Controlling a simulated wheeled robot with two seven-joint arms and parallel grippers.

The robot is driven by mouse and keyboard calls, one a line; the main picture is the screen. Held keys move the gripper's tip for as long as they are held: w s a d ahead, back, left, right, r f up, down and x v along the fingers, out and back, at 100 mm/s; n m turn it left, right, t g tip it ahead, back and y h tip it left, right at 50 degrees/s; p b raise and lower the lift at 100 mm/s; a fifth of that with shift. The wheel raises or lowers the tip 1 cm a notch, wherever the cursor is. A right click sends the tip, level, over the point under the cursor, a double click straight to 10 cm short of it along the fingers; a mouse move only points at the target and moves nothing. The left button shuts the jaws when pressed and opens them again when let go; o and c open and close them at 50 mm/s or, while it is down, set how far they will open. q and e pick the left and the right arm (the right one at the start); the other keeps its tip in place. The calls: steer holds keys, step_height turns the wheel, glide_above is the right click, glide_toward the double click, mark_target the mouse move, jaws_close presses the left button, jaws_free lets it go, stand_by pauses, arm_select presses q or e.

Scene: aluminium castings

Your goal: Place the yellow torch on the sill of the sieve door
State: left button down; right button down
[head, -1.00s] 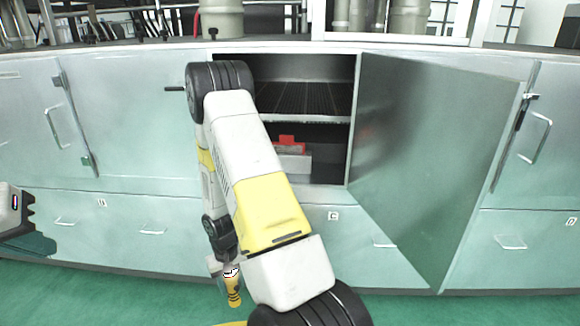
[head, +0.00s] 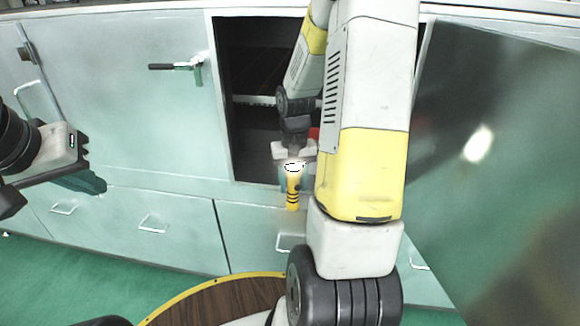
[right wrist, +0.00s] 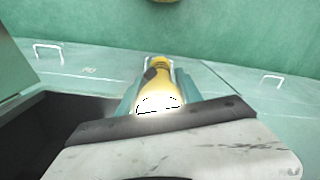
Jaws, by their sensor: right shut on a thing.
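The yellow torch (head: 293,197) with dark bands hangs upright, its bright lens end up, in front of the cabinet's lower edge. My right gripper (head: 294,177) is shut on it near the lens end. In the right wrist view the torch (right wrist: 158,78) sits between the teal fingers, beside the dark opening. The sieve door (head: 500,130) stands wide open on the right. The sill (head: 250,184) is the bottom edge of the opening; contact between torch and sill cannot be told. My left gripper (head: 86,181) is away at the left; its jaw gap is unclear.
Inside the dark cabinet are a shelf (head: 252,100) and a red thing (head: 313,134), mostly hidden by my right arm. A closed door with a dark handle (head: 175,66) is left of the opening. Drawers with handles (head: 153,224) lie below.

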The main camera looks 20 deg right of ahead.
mark_target(301, 174)
steer(key=r, duration=0.1)
steer(key=s+d+r, duration=0.1)
steer(key=r, duration=0.1)
steer(key=shift+s+d+r, duration=0.25)
steer(key=shift+d+r, duration=0.05)
steer(key=shift+d, duration=0.05)
steer(key=shift+w+d+f, duration=0.75)
steer(key=shift+w+d, duration=0.7)
steer(key=shift+w, duration=0.75)
steer(key=shift+w+d+f, duration=0.7)
steer(key=shift+w+d, duration=0.75)
steer(key=shift+w, duration=0.7)
steer(key=shift+w+d+f, duration=0.75)
steer(key=shift+w+d, duration=0.7)
steer(key=shift+w, duration=0.75)
steer(key=shift+f, duration=0.1)
steer(key=c, duration=0.8)
jaws_free()
steer(key=shift+f, duration=0.1)
